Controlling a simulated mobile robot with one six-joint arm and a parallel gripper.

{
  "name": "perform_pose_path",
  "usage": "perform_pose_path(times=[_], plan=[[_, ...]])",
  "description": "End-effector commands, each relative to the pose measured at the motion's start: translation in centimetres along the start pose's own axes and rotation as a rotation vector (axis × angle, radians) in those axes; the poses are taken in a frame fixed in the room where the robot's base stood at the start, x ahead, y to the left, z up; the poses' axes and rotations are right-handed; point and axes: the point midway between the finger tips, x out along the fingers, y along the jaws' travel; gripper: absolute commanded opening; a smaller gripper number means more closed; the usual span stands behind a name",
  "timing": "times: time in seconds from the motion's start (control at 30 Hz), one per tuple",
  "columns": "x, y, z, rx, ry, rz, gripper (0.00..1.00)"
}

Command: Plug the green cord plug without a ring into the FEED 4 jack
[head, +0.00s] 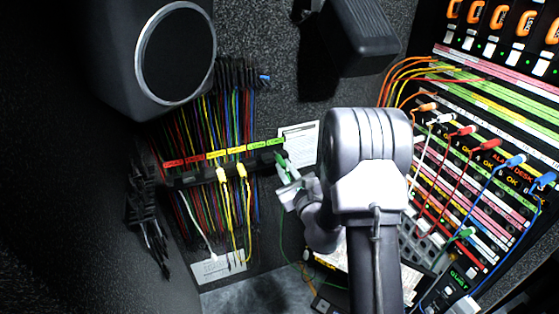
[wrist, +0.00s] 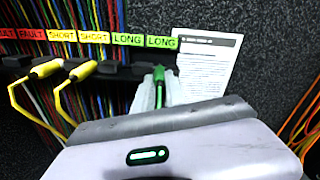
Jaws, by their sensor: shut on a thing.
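My gripper (head: 287,177) is at the cord rack on the back wall, and it also shows in the wrist view (wrist: 155,90). It is shut on a green plug (wrist: 158,76), just below the right-hand green LONG label. The green plug also shows in the head view (head: 281,159). I cannot tell whether it still touches the rack, and no ring can be made out on it. A thin green cord (head: 281,235) hangs below. The jack panel (head: 480,190) is at the right in the head view; I cannot read a FEED 4 label there.
Two yellow plugs (wrist: 46,68) hang in the rack (head: 215,172), left of my gripper. A printed sheet (wrist: 207,65) is on the wall right of it. Another green plug (head: 465,233) is low at the jack panel, among red, blue and white corded plugs. A dark speaker (head: 175,50) juts out upper left.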

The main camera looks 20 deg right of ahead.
Motion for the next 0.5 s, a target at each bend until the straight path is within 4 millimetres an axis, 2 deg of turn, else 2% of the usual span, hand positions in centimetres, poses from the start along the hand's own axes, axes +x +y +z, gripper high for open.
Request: perform_pose_path(times=[0.23,0.5], plan=[[0.0,-0.1,0.2,0.000,-0.001,0.000,0.00],[0.0,-0.6,1.7,0.000,-0.001,0.000,0.00]])
